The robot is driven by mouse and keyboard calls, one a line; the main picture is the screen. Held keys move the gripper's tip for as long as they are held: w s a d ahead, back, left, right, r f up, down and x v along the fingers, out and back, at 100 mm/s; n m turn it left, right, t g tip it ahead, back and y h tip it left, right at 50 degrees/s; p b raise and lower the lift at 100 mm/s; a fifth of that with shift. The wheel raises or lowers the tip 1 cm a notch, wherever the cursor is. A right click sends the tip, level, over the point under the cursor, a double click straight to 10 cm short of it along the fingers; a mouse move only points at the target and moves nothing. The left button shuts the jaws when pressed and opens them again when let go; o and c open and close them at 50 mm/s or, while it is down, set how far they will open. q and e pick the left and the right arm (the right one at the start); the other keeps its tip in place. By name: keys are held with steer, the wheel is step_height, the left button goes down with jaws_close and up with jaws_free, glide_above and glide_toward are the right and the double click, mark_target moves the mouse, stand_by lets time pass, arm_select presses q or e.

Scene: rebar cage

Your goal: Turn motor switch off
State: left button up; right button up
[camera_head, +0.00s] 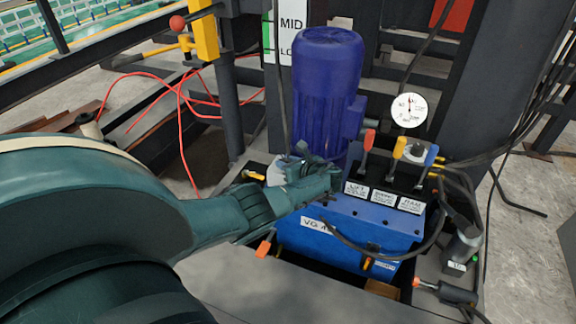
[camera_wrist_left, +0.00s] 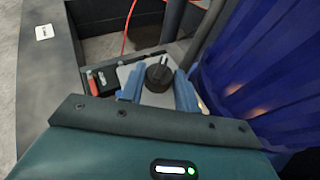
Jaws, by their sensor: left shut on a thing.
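The motor switch is a black rotary knob (camera_wrist_left: 158,76) on a light grey plate (camera_wrist_left: 152,98) in the left wrist view. My left gripper (camera_wrist_left: 159,84) has its two blue fingers on either side of the knob and is shut on it. In the head view my left gripper (camera_head: 308,165) reaches in from the left, just in front of the blue motor (camera_head: 326,85). There the knob is hidden by the gripper, and only part of the light switch box (camera_head: 276,174) shows. My right gripper is not in view.
The blue tank (camera_head: 345,240) stands below the motor. Levers with red and yellow handles (camera_head: 369,140), labels and a round gauge (camera_head: 409,110) are to the right, with black cables around. A dark post (camera_head: 229,105) and red hoses (camera_head: 180,125) are behind left.

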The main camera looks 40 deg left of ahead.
mark_target(288, 161)
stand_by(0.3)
arm_select(q)
steer(key=o, duration=0.7)
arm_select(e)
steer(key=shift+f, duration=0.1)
arm_select(q)
steer(key=shift+r, duration=0.1)
steer(key=p+v, duration=0.3)
steer(key=v, duration=0.2)
steer(key=shift+d+r+p, duration=0.2)
steer(key=shift+r+p, duration=0.1)
steer(key=p+v, duration=0.2)
steer(key=v, duration=0.5)
steer(key=shift+s+d+f, duration=0.1)
steer(key=shift+s+d, duration=0.05)
steer(key=shift+d, duration=0.1)
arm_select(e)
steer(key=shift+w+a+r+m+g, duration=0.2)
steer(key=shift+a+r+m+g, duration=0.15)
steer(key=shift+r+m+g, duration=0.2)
arm_select(q)
steer(key=shift+f, duration=0.1)
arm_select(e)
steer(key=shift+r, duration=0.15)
